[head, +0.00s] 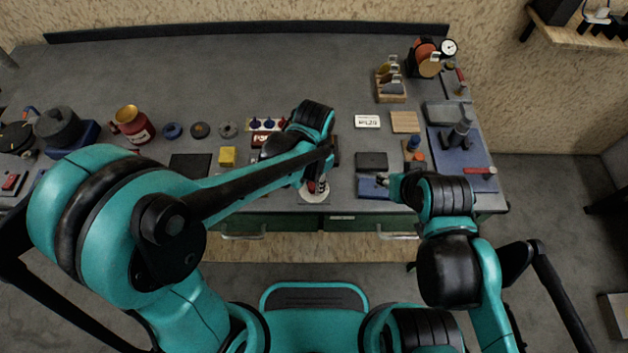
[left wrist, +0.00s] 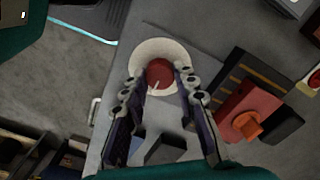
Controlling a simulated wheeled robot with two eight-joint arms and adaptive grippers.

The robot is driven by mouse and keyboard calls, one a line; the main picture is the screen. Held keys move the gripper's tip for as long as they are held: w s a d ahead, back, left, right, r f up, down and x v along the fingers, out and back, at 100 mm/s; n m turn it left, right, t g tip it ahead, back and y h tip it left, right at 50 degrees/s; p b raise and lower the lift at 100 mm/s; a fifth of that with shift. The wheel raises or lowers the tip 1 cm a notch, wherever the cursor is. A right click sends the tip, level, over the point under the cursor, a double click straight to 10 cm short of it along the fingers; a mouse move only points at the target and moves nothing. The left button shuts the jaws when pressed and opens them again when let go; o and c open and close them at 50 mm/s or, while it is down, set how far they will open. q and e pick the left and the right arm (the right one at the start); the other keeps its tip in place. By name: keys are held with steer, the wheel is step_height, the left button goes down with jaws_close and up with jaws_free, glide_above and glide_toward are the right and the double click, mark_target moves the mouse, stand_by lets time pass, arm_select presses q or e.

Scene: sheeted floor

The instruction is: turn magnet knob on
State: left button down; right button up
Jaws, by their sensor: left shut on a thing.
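A round red knob (left wrist: 160,73) with a pale pointer line sits on a pale round disc (left wrist: 150,52) near the bench edge. In the head view the disc (head: 314,197) shows at the bench's front edge, mostly under my left gripper (head: 318,186). In the left wrist view the two fingers of my left gripper (left wrist: 161,82) stand on either side of the red knob, shut on it. My right gripper (head: 383,180) is over the front of the bench near a blue block (head: 371,188); its jaws are too small to read.
In the left wrist view a red block with an orange knob (left wrist: 247,124) stands close to the right finger. The bench's back middle is clear.

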arm_select(q)
steer(key=c, duration=1.2)
jaws_free()
step_height(320, 180, up, 12)
steer(key=s+a+n+t, duration=0.1)
steer(key=a+n+t, duration=0.1)
steer(key=a, duration=0.4)
steer(key=s+a+n+t, duration=0.2)
steer(key=a+n, duration=0.3)
steer(key=a, duration=0.1)
steer(key=s+a+n+t, duration=0.2)
steer(key=a+n+t, duration=0.1)
steer(key=a, duration=0.2)
steer(key=shift+s+a+f, duration=0.25)
steer(key=shift+a+f, duration=0.05)
steer(key=shift+a, duration=0.1)
